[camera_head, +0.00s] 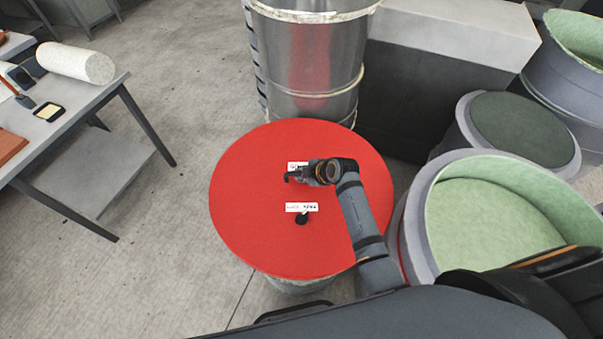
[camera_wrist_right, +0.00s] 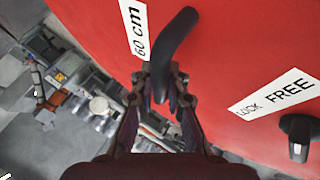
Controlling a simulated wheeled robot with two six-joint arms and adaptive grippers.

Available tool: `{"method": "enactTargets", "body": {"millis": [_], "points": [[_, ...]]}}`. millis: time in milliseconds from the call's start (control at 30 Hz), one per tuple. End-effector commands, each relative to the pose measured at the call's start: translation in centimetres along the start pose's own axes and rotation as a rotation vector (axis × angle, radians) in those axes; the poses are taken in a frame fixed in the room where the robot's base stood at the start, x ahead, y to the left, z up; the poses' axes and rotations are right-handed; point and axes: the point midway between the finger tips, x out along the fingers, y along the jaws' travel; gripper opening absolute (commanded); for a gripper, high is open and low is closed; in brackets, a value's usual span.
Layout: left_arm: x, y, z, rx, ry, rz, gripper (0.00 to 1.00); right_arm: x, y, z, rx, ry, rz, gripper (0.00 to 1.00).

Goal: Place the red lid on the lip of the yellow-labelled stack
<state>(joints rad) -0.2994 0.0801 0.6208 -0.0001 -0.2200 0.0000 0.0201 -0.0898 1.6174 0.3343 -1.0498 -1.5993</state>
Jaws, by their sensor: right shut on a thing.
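The red lid (camera_head: 255,215) is a large round disc in the middle of the head view. It carries white labels and a black knob (camera_head: 302,218); in the right wrist view the labels read "60 cm" and "LOCK FREE". My right gripper (camera_head: 290,177) is shut on the lid's black handle (camera_wrist_right: 176,40), with its fingers around the handle's lower end. A pale, round-sided body (camera_head: 297,287) shows below the lid's near edge. I cannot tell whether the lid touches it. No yellow label shows, so I cannot tell which stack is the yellow-labelled one. My left gripper is out of view.
A shiny metal drum (camera_head: 335,50) stands just behind the lid. Green-lined round moulds (camera_head: 415,225) crowd the right side, with a grey block (camera_head: 460,30) behind. A work table (camera_head: 75,105) with a white roll (camera_head: 75,63) is at left. Floor between is clear.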

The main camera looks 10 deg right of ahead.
Motion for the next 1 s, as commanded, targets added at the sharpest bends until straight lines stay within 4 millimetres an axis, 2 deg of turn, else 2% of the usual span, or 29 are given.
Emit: {"method": "enactTargets", "body": {"millis": [267, 300, 467, 767, 867, 1000], "points": [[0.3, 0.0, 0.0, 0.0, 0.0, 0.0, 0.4, 0.3, 0.0, 0.1, -0.001, 0.002, 0.006, 0.0], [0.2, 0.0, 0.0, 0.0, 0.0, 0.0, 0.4, 0.2, 0.1, 0.1, -0.001, 0.002, 0.006, 0.19], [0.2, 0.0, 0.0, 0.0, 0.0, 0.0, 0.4, 0.2, 0.0, 0.1, -0.001, 0.001, 0.004, 0.4], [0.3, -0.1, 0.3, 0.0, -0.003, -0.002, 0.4, 0.3, -0.4, 0.3, 0.0, -0.002, -0.004, 0.4], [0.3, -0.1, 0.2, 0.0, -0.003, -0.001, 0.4, -0.6, -0.3, 0.3, 0.0, -0.002, -0.001, 0.4], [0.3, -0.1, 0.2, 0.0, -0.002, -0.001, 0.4, -3.7, -0.3, 0.3, -0.002, -0.003, 0.001, 0.4]]}}
